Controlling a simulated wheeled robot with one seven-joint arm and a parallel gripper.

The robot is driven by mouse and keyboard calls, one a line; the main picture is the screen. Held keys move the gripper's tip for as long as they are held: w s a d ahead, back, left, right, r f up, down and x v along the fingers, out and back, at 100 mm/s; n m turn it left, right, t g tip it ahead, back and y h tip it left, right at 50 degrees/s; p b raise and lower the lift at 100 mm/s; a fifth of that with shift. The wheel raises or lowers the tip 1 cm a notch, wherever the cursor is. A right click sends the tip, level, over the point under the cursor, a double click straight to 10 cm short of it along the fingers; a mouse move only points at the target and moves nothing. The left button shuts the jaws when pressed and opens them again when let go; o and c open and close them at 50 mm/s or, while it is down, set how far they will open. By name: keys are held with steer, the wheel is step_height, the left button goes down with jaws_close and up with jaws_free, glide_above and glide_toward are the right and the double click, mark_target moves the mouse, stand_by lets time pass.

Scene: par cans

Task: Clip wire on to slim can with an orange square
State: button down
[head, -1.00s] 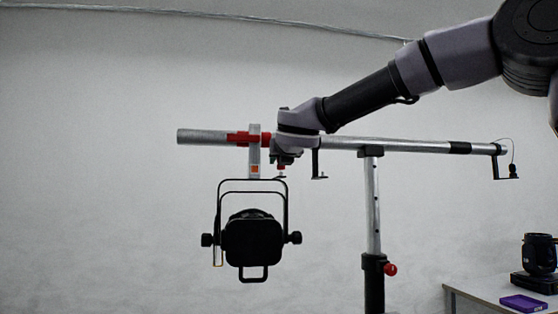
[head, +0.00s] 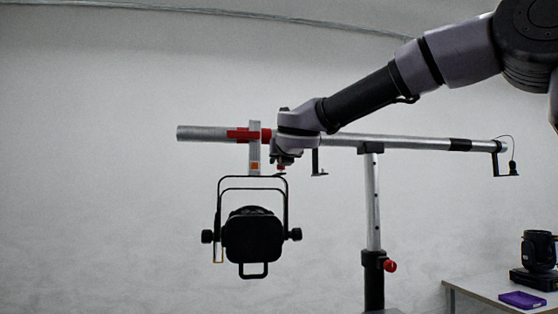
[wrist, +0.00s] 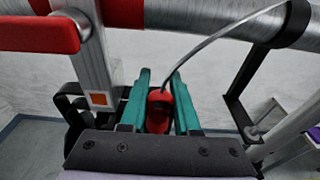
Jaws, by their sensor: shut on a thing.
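The slim black can (head: 252,237) hangs from the pipe by a pale clamp (head: 254,140) with a red handle. An orange square (head: 254,166) is on the clamp, and it also shows in the wrist view (wrist: 98,99). My gripper (head: 281,166) is just right of the clamp, under the pipe and above the can's yoke (head: 287,205). In the wrist view its teal fingers (wrist: 158,105) are shut on a red clip (wrist: 158,106). The grey wire (wrist: 215,32) runs from the clip up toward the pipe. The clip appears apart from the yoke; their exact gap is unclear.
The silver pipe (head: 410,143) sits on an upright stand (head: 373,205) with a red knob (head: 390,266). A hook-like bracket (head: 317,163) hangs close right of my gripper. A table (head: 470,290) at lower right holds a black lamp (head: 538,255) and a purple box (head: 522,300).

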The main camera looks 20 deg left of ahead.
steer(key=shift+f, duration=0.4)
stand_by(0.4)
steer(key=c, duration=0.6)
jaws_free()
steer(key=shift+o, duration=0.2)
steer(key=v, duration=1.1)
